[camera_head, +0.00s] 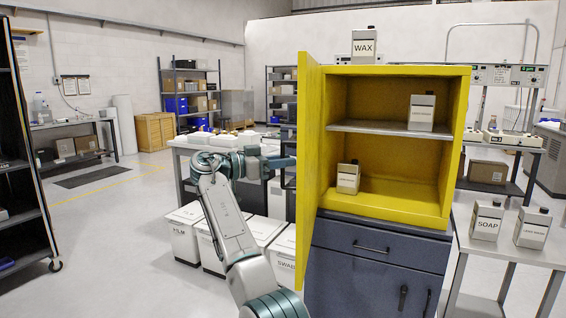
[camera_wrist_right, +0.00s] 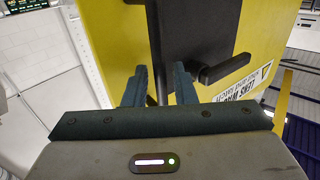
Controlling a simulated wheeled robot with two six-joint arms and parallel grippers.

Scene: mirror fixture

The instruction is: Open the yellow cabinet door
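The yellow cabinet (camera_head: 455,150) stands on a dark blue-grey drawer unit. Its yellow door (camera_head: 311,170) is hinged on the left and stands wide open, swung out toward me, so the shelves show. My right gripper (camera_head: 287,163) is at the door's outer face, partly hidden by the door. In the right wrist view, the gripper's two fingers (camera_wrist_right: 160,88) are apart, with a dark upright bar between them. A black plate with a lever handle (camera_wrist_right: 226,68) is on the yellow door just beyond the fingers. Contact is unclear. My left gripper is not in view.
Inside the cabinet are a bottle on the shelf (camera_head: 421,112) and one on the floor (camera_head: 348,177). A WAX bottle (camera_head: 364,46) stands on top. A SOAP bottle (camera_head: 487,220) is on the right-hand table. White boxes (camera_head: 184,236) stand on the floor behind my arm.

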